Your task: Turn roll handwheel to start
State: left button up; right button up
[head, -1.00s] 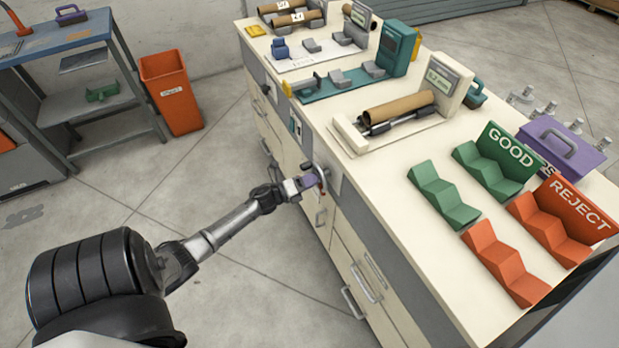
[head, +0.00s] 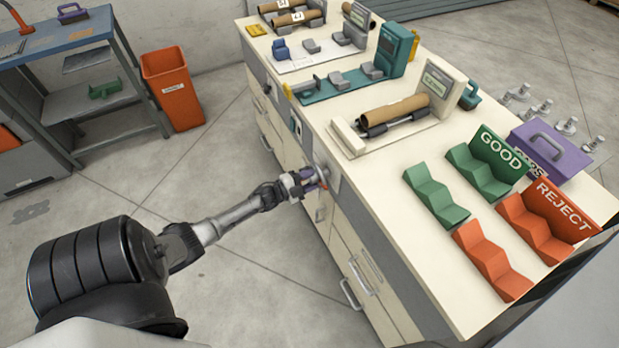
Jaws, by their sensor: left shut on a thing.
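The handwheel (head: 321,175) is a small grey wheel with a red part on the side face of the long cream bench, below the tabletop edge. My left gripper (head: 312,180) reaches it from the left and is shut on it at its near side. The fingers and wrist hide much of the wheel. A brown cardboard roll (head: 394,110) lies on a cradle on the bench top above, beside a cream unit with a small display (head: 436,84). The display's text is too small to read. My right gripper is not in view.
Green GOOD racks (head: 489,165) and orange REJECT racks (head: 545,225) stand on the bench (head: 385,195). A purple box (head: 550,148) is behind them. Drawer handles (head: 352,298) stick out below. An orange bin (head: 172,90) and a blue-topped table (head: 58,40) stand left; the floor between is clear.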

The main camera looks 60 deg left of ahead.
pick_arm(q)
jog(key=n+p, duration=0.1)
jog(key=n, duration=0.2)
jog(key=shift+r+n, duration=0.15)
jog(key=shift+n, duration=0.15)
jog(key=n+p, duration=0.1)
jog(key=n, duration=0.3)
jog(key=shift+a+n, duration=0.1)
jog(key=shift+n, duration=0.2)
jog(key=n, duration=0.4)
jog(key=shift+a+n, duration=0.1)
jog(key=shift+n, duration=1.6)
jog(key=shift+n, duration=0.3)
jog(key=o, duration=0.9)
